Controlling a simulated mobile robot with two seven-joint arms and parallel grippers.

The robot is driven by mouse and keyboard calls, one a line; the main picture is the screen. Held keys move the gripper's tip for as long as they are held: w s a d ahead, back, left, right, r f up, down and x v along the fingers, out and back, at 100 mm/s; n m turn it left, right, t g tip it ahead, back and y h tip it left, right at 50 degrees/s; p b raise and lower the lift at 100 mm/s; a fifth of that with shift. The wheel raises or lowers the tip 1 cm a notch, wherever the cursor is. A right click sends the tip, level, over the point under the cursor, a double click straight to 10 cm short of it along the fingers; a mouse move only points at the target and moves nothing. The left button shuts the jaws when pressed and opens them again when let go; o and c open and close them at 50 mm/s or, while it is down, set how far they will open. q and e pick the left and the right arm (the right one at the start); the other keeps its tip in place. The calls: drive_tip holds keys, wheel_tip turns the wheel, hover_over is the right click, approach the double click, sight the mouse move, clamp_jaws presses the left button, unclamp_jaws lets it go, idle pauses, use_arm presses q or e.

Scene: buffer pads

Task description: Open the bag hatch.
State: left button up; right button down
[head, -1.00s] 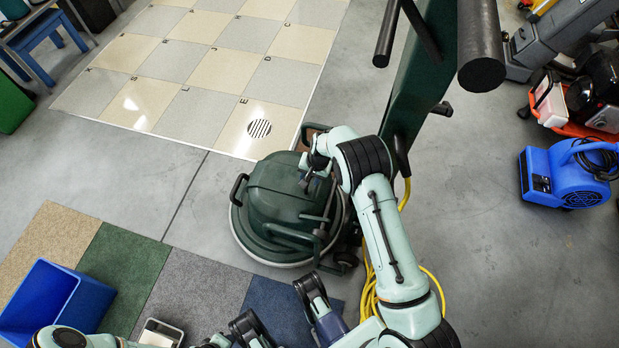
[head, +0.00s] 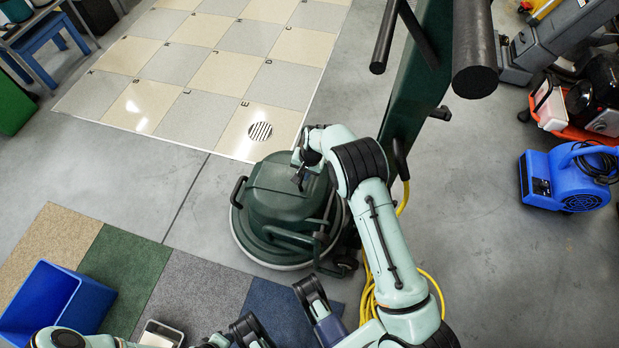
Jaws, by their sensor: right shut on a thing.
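A dark green floor machine (head: 272,205) with a rounded housing and a pale round skirt stands on the concrete in the middle of the head view. The bag hatch cannot be told clearly from the rest of the machine. My right gripper (head: 299,179) is at the upper right of the housing, pointing down at it. It is shut on a small part there, which my fingers and wrist largely hide; it may be the hatch's edge or handle.
The machine's green column and black handlebars (head: 474,48) rise at the upper right. A yellow cord (head: 369,295) lies beside the machine. A blue blower (head: 565,177) stands at right, a blue bin (head: 90,302) at lower left. Floor between machine and blower is clear.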

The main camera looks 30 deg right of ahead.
use_arm(q)
drive_tip(key=s+f+g+b, duration=0.2)
drive_tip(key=s+f+b, duration=0.2)
drive_tip(key=s, duration=0.3)
drive_tip(key=shift+s+a+f+n+g, duration=0.2)
drive_tip(key=shift+a+n+g, duration=0.1)
drive_tip(key=shift+a, duration=0.15)
use_arm(e)
drive_tip(key=w+a+r+g, duration=0.1)
drive_tip(key=w+a+r, duration=0.6)
drive_tip(key=w, duration=0.1)
drive_tip(key=shift+w+a+r+h, duration=0.3)
drive_tip(key=shift+w+r+h, duration=0.05)
drive_tip(key=shift+w+h, duration=0.05)
drive_tip(key=c, duration=1.1)
unclamp_jaws()
